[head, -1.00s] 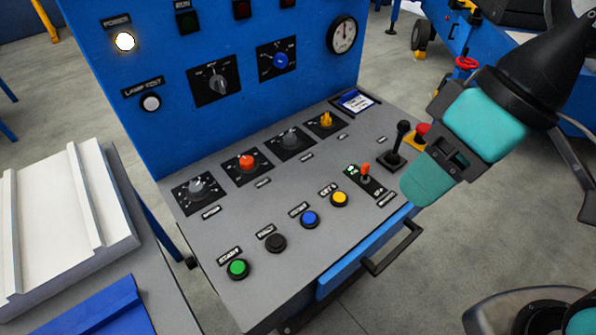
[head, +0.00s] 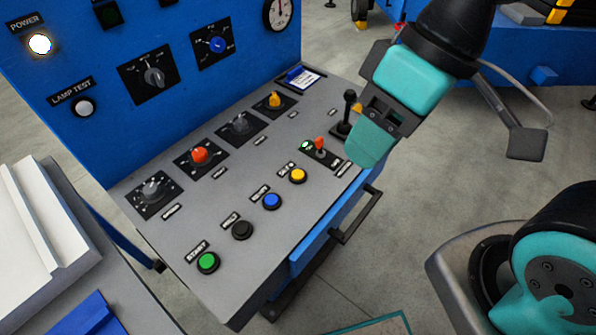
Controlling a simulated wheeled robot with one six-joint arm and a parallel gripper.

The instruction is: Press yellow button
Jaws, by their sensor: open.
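The yellow button (head: 298,175) is a round cap in a dark ring on the grey sloping panel (head: 225,185). It is at the right end of a row with a blue button (head: 271,201), a black button (head: 242,229) and a green button (head: 207,262) labelled START. My gripper (head: 368,146), with teal fingers, is open and empty. In the picture it is to the right of the yellow button and a little higher, apart from it. It overlaps the panel's right edge, and its exact height above the panel cannot be told.
A small red-tipped toggle (head: 320,145) and a black joystick (head: 347,112) stand near my gripper. Several rotary knobs, one red-orange (head: 199,156), line the panel behind the buttons. A black handle (head: 357,215) juts from the front edge. A white slab (head: 45,230) lies at left.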

